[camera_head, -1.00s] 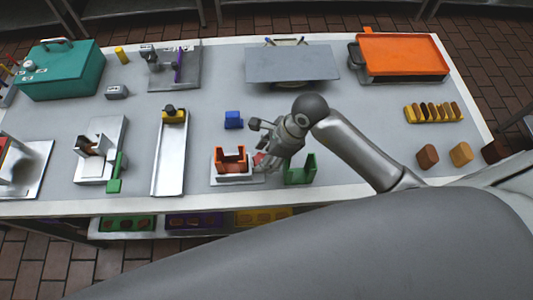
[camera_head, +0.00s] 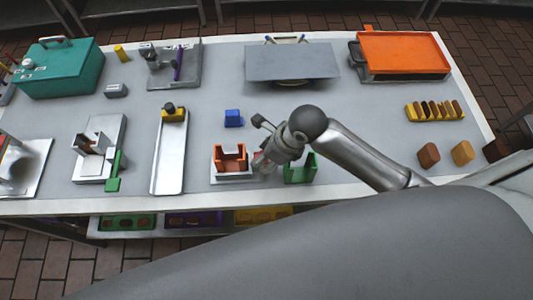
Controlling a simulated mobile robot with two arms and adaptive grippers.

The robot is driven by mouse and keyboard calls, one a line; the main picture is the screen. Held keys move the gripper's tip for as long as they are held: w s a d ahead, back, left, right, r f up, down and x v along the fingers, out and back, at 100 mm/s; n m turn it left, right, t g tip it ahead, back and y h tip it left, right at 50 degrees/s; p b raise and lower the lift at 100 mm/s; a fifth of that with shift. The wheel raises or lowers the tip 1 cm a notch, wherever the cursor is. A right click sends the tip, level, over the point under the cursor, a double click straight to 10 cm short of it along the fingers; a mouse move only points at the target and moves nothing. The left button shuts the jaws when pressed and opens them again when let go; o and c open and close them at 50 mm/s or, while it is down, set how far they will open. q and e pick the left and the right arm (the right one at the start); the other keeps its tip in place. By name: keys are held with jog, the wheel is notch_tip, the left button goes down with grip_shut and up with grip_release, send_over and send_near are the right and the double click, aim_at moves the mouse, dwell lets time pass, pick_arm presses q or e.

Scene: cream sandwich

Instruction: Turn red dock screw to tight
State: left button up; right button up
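An orange-red U-shaped dock (camera_head: 231,158) sits on a white base plate (camera_head: 230,177) near the front middle of the table. A small red piece (camera_head: 258,155) shows at the dock's right side, mostly hidden by my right gripper; I take it to be the red screw. My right gripper (camera_head: 263,162) reaches in from the right and points down at that red piece. Its fingers are small and partly hidden, so I cannot tell whether they are closed on it. My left gripper is not in view.
A green U-shaped dock (camera_head: 300,170) stands close to the right of my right gripper. A blue block (camera_head: 233,118) lies behind the orange-red dock. A metal tray with a yellow end (camera_head: 169,155) is to the left. Bare tabletop lies between them.

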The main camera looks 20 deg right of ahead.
jog(key=shift+a+m+t, duration=0.1)
jog(key=shift+m+t, duration=0.2)
jog(key=shift+m, duration=0.5)
jog(key=o, duration=1)
jog(key=shift+s+h, duration=0.1)
jog(key=shift+h, duration=0.2)
jog(key=v, duration=1.2)
